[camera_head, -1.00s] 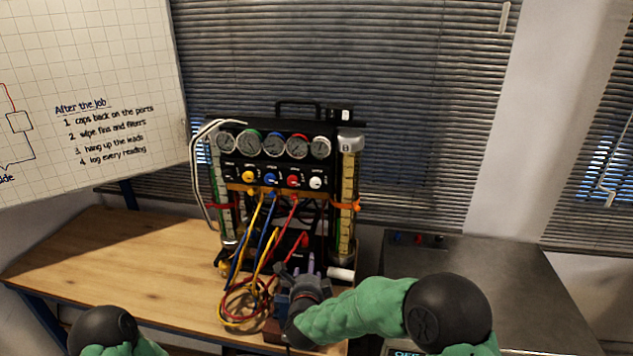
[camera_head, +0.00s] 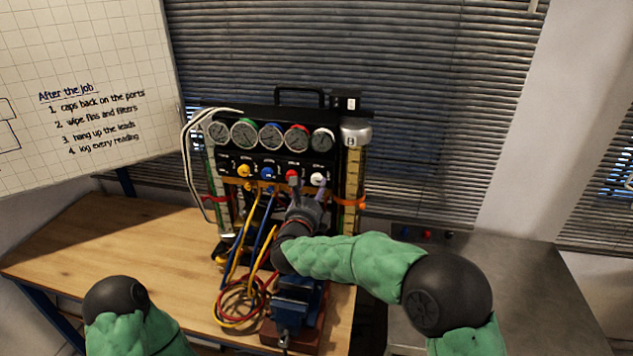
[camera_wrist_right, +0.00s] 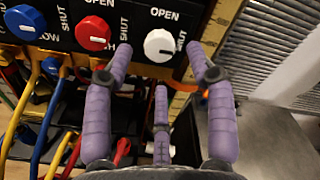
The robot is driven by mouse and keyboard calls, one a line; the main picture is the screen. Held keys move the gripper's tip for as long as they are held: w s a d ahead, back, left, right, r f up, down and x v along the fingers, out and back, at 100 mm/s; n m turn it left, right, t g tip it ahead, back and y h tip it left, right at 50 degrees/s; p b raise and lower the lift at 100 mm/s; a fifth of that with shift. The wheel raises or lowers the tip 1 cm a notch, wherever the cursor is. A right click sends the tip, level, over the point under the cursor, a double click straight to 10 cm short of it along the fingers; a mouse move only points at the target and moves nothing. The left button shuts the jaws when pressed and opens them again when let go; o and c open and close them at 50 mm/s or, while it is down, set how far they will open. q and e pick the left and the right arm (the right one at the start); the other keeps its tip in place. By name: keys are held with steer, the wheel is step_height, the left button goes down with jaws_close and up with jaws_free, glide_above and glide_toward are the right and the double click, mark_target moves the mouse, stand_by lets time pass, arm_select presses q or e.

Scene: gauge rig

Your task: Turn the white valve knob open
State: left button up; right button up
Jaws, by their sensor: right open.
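The white valve knob (camera_head: 318,179) is the rightmost in the row of coloured knobs on the black gauge rig (camera_head: 270,155). In the right wrist view the white knob (camera_wrist_right: 160,45) shows a dark pointer mark, with OPEN printed above it and SHUT to its right. My right gripper (camera_head: 308,192) is in front of the panel, just below the white and red knobs. In the wrist view its purple fingers (camera_wrist_right: 160,70) are spread apart, the knob lying beyond and between their tips. They hold nothing; contact is not visible. My left gripper is out of view; only my left arm shows.
The red knob (camera_wrist_right: 93,33) and blue knob (camera_wrist_right: 25,23) sit to the left of the white one. Coloured hoses (camera_head: 245,295) hang and coil below the panel. A blue vise (camera_head: 292,305) stands in front. The wooden bench (camera_head: 130,260) is clear at left.

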mark_target(316, 182)
steer(key=shift+x, duration=2.2)
steer(key=shift+r, duration=0.1)
jaws_close()
